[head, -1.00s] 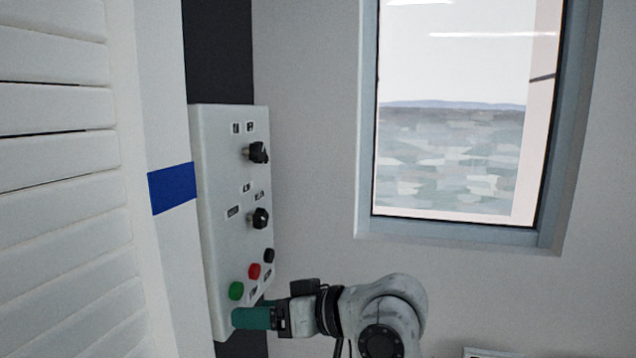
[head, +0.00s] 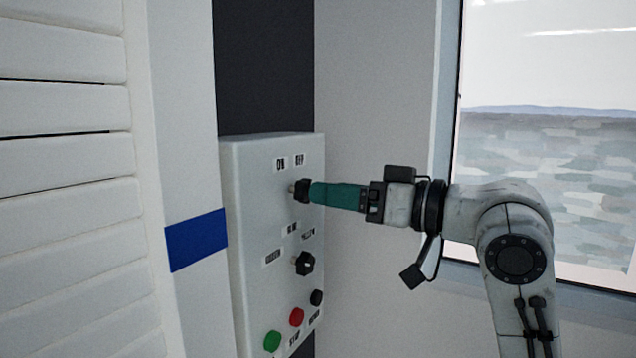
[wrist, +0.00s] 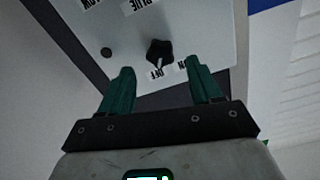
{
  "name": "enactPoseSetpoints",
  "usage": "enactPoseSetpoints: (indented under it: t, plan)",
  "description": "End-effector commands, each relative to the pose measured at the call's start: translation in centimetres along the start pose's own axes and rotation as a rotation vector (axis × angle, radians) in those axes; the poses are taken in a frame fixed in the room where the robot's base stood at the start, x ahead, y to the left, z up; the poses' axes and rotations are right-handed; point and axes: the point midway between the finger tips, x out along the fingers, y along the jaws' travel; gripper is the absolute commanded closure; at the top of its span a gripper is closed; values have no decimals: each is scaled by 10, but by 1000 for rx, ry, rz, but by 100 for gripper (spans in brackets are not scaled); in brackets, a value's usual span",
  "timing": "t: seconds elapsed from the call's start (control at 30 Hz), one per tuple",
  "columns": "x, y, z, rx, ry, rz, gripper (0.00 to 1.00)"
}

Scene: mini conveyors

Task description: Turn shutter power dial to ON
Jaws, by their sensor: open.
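The shutter power dial (head: 301,190) is the upper black knob on the white control panel (head: 250,225), below the ON and OFF labels. It also shows in the wrist view (wrist: 160,50), where a light pointer mark seems to face the OFF label. My gripper (head: 313,192) has teal fingers, is open, and reaches level to the dial from the right. In the wrist view, its fingertips (wrist: 158,70) stand apart on either side of the dial's line, with the dial slightly beyond them. Contact cannot be told.
A second black dial (head: 305,263) sits below, with green (head: 272,341), red (head: 297,317) and black (head: 317,297) buttons under it. A white slatted shutter (head: 65,200) is at left, a window (head: 545,180) at right.

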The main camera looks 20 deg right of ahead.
Motion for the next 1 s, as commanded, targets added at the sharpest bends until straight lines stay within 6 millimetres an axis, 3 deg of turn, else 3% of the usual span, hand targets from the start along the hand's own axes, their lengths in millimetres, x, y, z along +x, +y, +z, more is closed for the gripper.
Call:
enactPoseSetpoints:
  t: [0.1, 0.3, 0.67, 1.0]
  plan:
    - [20, -1, -2, 0, -2, -1, 36]
    - [38, 0, -1, -1, -1, 0, 36]
    - [42, 0, 0, -1, 0, 1, 36]
    - [42, 0, 0, -1, 0, 1, 69]
